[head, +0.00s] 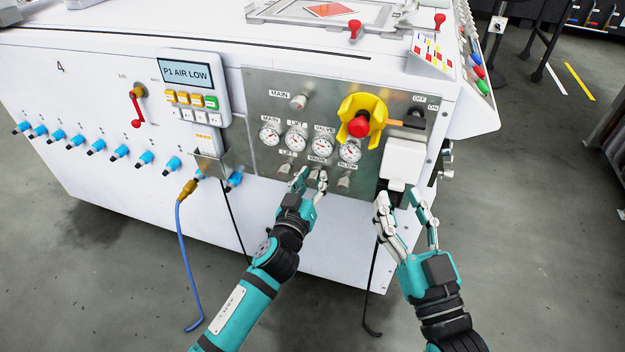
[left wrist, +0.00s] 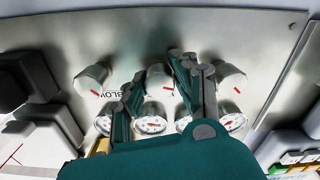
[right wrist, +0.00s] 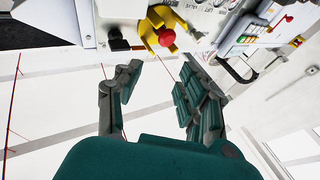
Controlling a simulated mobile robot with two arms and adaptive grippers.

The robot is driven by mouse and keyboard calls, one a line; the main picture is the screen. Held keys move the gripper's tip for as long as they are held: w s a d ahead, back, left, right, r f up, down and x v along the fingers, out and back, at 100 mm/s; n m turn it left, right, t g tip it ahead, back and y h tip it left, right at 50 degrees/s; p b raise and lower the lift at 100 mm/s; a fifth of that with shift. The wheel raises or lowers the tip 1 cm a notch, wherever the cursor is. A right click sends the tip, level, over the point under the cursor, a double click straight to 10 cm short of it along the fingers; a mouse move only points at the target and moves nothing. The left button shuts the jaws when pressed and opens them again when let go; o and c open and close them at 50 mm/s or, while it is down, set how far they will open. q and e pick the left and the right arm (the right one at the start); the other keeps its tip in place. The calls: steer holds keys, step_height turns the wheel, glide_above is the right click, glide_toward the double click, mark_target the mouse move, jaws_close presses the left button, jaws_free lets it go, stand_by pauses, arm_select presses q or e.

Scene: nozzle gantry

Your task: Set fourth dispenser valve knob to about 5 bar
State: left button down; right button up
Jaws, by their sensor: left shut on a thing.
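The metal panel (head: 262,92) on the white machine carries a row of round gauges with small metal knobs beneath. My left gripper (head: 311,178) is shut on the middle lower knob, the valve knob (left wrist: 158,78), with one finger on each side. The fingers partly hide it. The valve gauge (head: 324,147) is above it in the head view; its needle is too small to read. The blow knob (head: 344,179) and lift knob (head: 285,168) stand free on either side. My right gripper (head: 407,215) is open and empty, below and right of the panel.
A display (head: 188,72) reading "P1 AIR LOW" is at left. A blue hose (head: 186,265) hangs lower left.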

steer(key=shift+f, duration=0.1)
arm_select(q)
steer(key=shift+m, duration=0.4)
steer(key=m+p, duration=0.2)
steer(key=m, duration=0.7)
steer(key=shift+p, duration=0.4)
steer(key=m, duration=0.2)
steer(key=shift+m, duration=0.4)
steer(key=shift+m+p, duration=0.35)
steer(key=shift+m, duration=1.25)
arm_select(e)
step_height(320, 180, down, 14)
steer(key=s+d+g+h, duration=0.2)
steer(key=s+g, duration=0.1)
steer(key=g, duration=0.5)
steer(key=shift+d+r+g+h, duration=0.2)
steer(key=shift+d+g+h, duration=0.15)
steer(key=shift+g+h, duration=0.05)
steer(key=shift+f, duration=0.1)
arm_select(q)
steer(key=c, duration=1)
jaws_free()
